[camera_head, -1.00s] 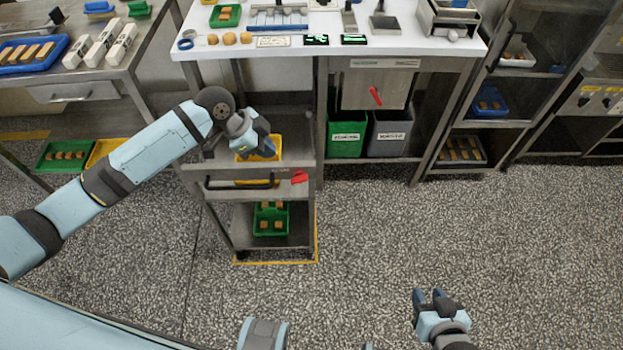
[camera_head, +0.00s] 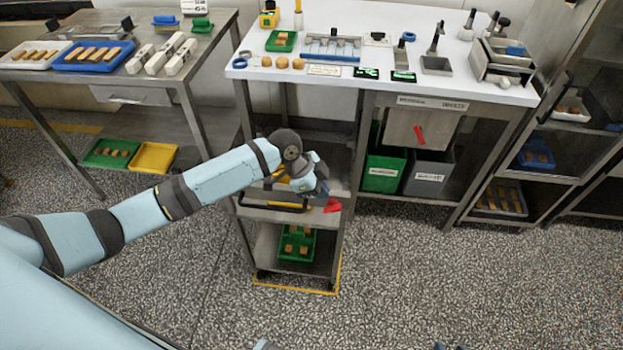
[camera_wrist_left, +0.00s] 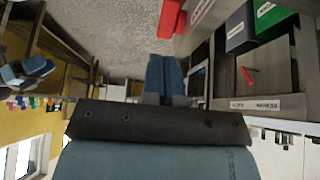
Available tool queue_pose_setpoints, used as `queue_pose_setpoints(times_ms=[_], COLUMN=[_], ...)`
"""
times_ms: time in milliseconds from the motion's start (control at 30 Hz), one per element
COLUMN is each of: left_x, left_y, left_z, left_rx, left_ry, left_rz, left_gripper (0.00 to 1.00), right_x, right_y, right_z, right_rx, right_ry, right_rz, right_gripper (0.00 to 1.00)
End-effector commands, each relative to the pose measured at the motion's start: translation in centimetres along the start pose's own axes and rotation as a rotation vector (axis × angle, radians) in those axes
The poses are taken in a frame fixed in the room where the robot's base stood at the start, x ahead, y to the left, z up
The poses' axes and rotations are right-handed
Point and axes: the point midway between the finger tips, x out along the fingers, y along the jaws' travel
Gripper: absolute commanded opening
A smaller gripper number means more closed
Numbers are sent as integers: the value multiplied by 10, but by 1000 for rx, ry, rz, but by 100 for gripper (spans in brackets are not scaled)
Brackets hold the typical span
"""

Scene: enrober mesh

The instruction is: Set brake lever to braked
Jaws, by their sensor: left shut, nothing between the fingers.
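The red brake lever (camera_head: 332,205) is at the right end of the handle side of a steel cart (camera_head: 262,214). My left gripper (camera_head: 320,194) is just above and left of the lever in the head view; I cannot tell whether they touch. In the left wrist view its blue fingers (camera_wrist_left: 166,75) are together with nothing between them. A red part (camera_wrist_left: 169,18), apparently the lever, shows beyond the fingertips there, with a visible gap in the picture.
The cart's lower shelf holds a green tray (camera_head: 298,246). A white-topped bench (camera_head: 340,85) stands behind, with a green bin (camera_head: 383,172) and a grey bin (camera_head: 430,175) below. Another red lever (camera_head: 419,134) is on a steel box there. The speckled floor in front is clear.

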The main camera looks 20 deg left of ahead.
Motion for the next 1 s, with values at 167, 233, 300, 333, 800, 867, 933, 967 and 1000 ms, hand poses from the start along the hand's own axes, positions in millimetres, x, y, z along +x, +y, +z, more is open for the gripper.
queue_pose_setpoints(times_ms=[167,233,300,333,800,867,933,967,1000], left_x=[35,44,51,54,60,60,59,59,59], left_y=[0,0,0,0,0,0,0,0,0], left_z=[0,0,0,0,0,0,-1,-1,-2], left_rx=[-2,-1,-1,-1,0,0,1,1,1], left_ry=[0,0,0,0,-1,-3,-11,-16,-24], left_rz=[1,1,0,0,-1,-1,-1,-1,0], left_gripper=[0,0,0,0,0,0,0,0,0], right_x=[1,1,2,2,3,3,2,1,0], right_y=[1,2,2,2,0,0,-1,-1,-1], right_z=[2,2,1,1,-4,-4,-6,-8,-10], right_rx=[0,0,1,1,6,7,7,7,5], right_ry=[-2,-1,0,1,9,9,11,12,13], right_rz=[1,1,1,1,1,0,0,0,0], right_gripper=[38,38,38,38,38,38,38,38,38])
